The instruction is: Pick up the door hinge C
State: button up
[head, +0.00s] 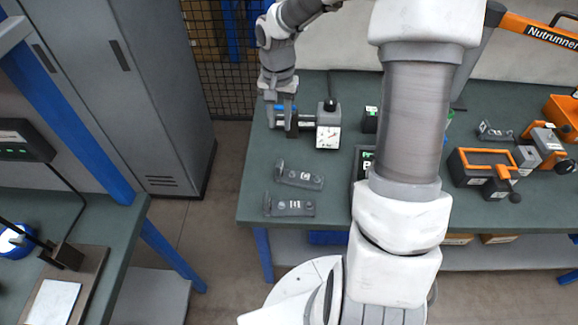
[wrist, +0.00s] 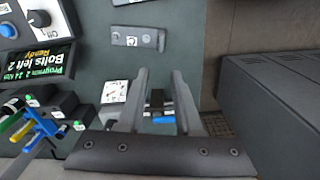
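The door hinge C (wrist: 138,38) is a flat grey plate with a white C label, lying on the green bench top in the wrist view. In the head view it appears to be the farther (head: 300,175) of two similar grey hinges; its label is unreadable there. My gripper (wrist: 158,77) is open, with nothing held between its fingers. In the head view my gripper (head: 284,110) points down over the dial gauge fixture (head: 327,135), beyond both hinges. The fixture's dark post and blue part show between and below the fingers in the wrist view.
The second hinge (head: 290,207) lies nearer the bench's front edge. Orange-handled fixtures (head: 485,165) occupy the right. A grey cabinet (head: 150,90) stands left of the bench, across a floor gap.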

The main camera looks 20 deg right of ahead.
aim_at(279, 162)
notch_tip(279, 162, down, 12)
jog(key=shift+s+a+b, duration=0.1)
jog(key=shift+b, duration=0.2)
jog(key=shift+s+a+f, duration=0.1)
jog(key=shift+a+f, duration=0.05)
jog(key=shift+f, duration=1.15)
jog(key=shift+a+f, duration=0.1)
jog(key=shift+f, duration=1.2)
grip_shut()
jog(key=shift+r, duration=0.1)
